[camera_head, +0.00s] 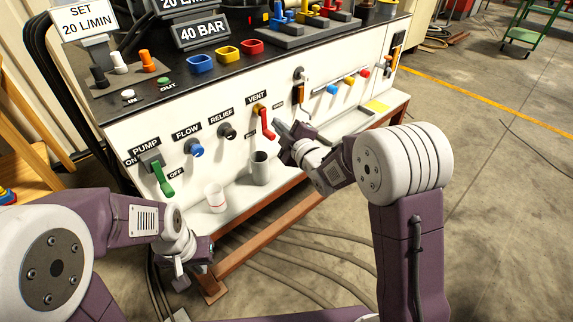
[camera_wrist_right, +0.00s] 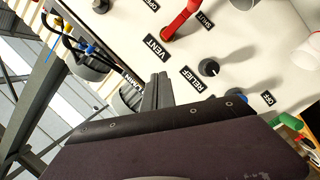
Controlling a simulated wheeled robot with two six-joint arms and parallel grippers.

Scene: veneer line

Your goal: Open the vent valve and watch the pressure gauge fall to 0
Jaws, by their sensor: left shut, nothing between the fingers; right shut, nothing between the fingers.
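The vent valve's red lever (camera_head: 266,124) hangs downward below the VENT label on the white panel. It also shows at the top of the right wrist view (camera_wrist_right: 182,17), near the SHUT label. My right gripper (camera_head: 280,129) is shut and empty just right of the lever; in the wrist view its fingers (camera_wrist_right: 157,91) appear apart from it. My left gripper (camera_head: 187,268) is shut and empty, low in front of the panel's shelf. No readable pressure gauge dial shows; a 40 BAR sign (camera_head: 201,33) stands on the panel top.
A green pump lever (camera_head: 163,179), blue flow knob (camera_head: 194,148) and black relief knob (camera_head: 227,130) line the panel. A grey mug (camera_head: 260,168) and a pale cup (camera_head: 215,197) stand on the shelf.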

